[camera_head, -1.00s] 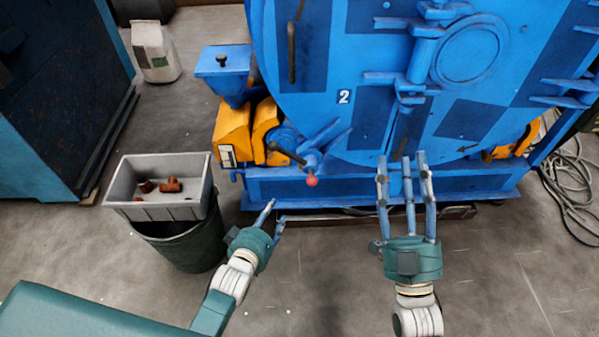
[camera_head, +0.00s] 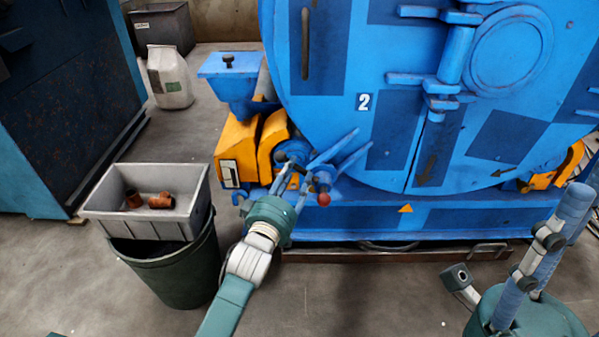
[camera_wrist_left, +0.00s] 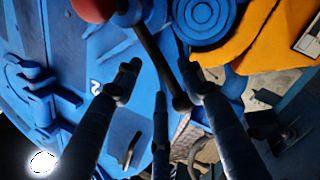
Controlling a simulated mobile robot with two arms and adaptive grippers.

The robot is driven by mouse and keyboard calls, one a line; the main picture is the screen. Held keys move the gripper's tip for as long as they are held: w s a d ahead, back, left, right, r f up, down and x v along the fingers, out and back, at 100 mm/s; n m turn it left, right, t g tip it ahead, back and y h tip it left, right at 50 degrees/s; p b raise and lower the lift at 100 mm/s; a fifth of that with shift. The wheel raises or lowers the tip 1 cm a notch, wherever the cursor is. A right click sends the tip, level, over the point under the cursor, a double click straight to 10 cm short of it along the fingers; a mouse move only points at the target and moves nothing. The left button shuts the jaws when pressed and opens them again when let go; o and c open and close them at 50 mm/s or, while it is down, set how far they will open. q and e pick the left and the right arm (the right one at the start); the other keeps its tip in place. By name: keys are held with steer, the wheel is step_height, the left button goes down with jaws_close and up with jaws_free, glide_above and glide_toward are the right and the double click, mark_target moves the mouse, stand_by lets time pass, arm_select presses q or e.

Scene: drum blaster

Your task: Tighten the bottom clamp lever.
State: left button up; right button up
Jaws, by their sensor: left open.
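The bottom clamp lever is a dark rod on a blue clamp with a red ball (camera_head: 323,199) at the low front of the big blue drum. In the left wrist view the dark lever (camera_wrist_left: 160,62) runs down from the hub near the red ball, and its rounded end lies between my fingers. My left gripper (camera_head: 293,172) is open at the clamp, its fingers around the lever's end without closing on it. In the head view the fingers partly hide the lever. My right gripper (camera_head: 518,235) is open and empty at the lower right, away from the clamp.
A grey tray (camera_head: 95,212) with brown pipe fittings (camera_head: 160,201) rests on a dark bin (camera_head: 175,280) at the left. Yellow blocks (camera_head: 236,150) stand close beside the clamp. The floor before the drum is clear.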

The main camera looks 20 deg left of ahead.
mark_target(298, 169)
arm_select(q)
steer(key=shift+w+b, duration=0.5)
steer(key=shift+w, duration=1.45)
jaws_close()
